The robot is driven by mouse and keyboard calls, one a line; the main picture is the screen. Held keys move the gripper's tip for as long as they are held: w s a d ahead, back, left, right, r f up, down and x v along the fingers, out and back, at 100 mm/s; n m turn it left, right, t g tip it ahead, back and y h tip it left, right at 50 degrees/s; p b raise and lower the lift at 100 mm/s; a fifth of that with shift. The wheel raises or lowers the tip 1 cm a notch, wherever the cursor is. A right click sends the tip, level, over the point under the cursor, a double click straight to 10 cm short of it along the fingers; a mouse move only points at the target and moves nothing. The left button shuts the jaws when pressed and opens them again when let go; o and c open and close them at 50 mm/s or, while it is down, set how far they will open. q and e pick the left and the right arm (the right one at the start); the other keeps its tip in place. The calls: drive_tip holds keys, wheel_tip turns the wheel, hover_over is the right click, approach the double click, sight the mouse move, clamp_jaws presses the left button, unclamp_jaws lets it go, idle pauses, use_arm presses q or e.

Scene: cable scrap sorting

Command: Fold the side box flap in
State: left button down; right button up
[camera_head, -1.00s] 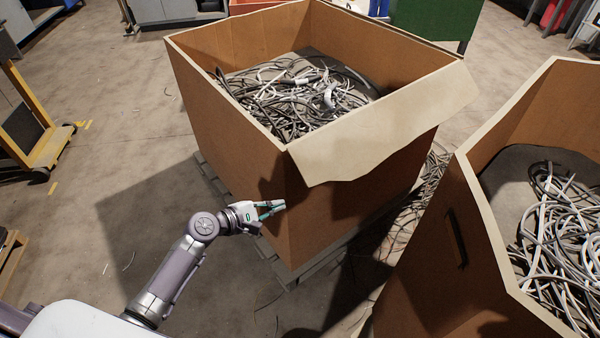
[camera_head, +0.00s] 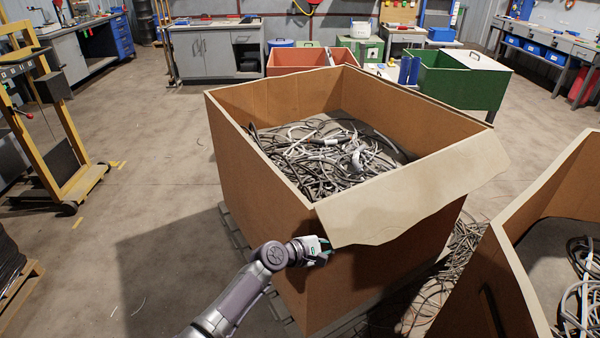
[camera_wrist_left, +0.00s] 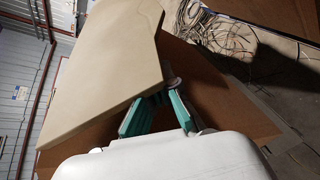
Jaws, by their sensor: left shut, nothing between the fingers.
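The large cardboard box (camera_head: 260,188) stands on a pallet and holds tangled cable scrap (camera_head: 325,155). Its side flap (camera_head: 410,195) hangs outward and down over the near right wall, with a ragged lower edge. My left gripper (camera_head: 326,249) is shut and empty, close to the flap's lower left corner at the box's near corner. In the left wrist view the flap (camera_wrist_left: 105,70) fills the upper left, and the fingertips (camera_wrist_left: 165,88) are at its lower edge. I cannot tell whether they touch it. My right gripper is not in view.
A second cardboard box (camera_head: 480,285) with cable stands close at the right. Loose cable (camera_head: 450,255) lies on the floor between the boxes. A yellow lift frame (camera_head: 55,120) stands at the left.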

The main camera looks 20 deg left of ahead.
use_arm(q)
drive_tip(key=d+r+p, duration=0.1)
drive_tip(key=r+p, duration=0.1)
drive_tip(key=s+d+r+p, duration=0.1)
drive_tip(key=r+p, duration=0.1)
drive_tip(key=p, duration=0.1)
drive_tip(key=d+r+p, duration=0.2)
drive_tip(key=r+p, duration=0.1)
drive_tip(key=shift+s, duration=0.4)
drive_tip(key=w+a+r+p, duration=0.2)
drive_tip(key=a+r+p, duration=0.15)
drive_tip(key=r, duration=0.35)
drive_tip(key=w+a+r+p, duration=0.2)
drive_tip(key=r+p, duration=0.2)
drive_tip(key=r, duration=0.3)
drive_tip(key=w+a+b, duration=0.6)
drive_tip(key=a+b, duration=0.1)
drive_tip(key=a, duration=0.1)
drive_tip(key=w+a+f+b, duration=0.55)
drive_tip(key=f+b, duration=0.25)
drive_tip(key=b, duration=0.5)
drive_tip(key=s+a+r+p, duration=0.2)
drive_tip(key=s+r+p, duration=0.2)
drive_tip(key=r+p, duration=0.3)
drive_tip(key=p, duration=0.3)
drive_tip(key=shift+a+p, duration=0.3)
drive_tip(key=shift+a, duration=0.1)
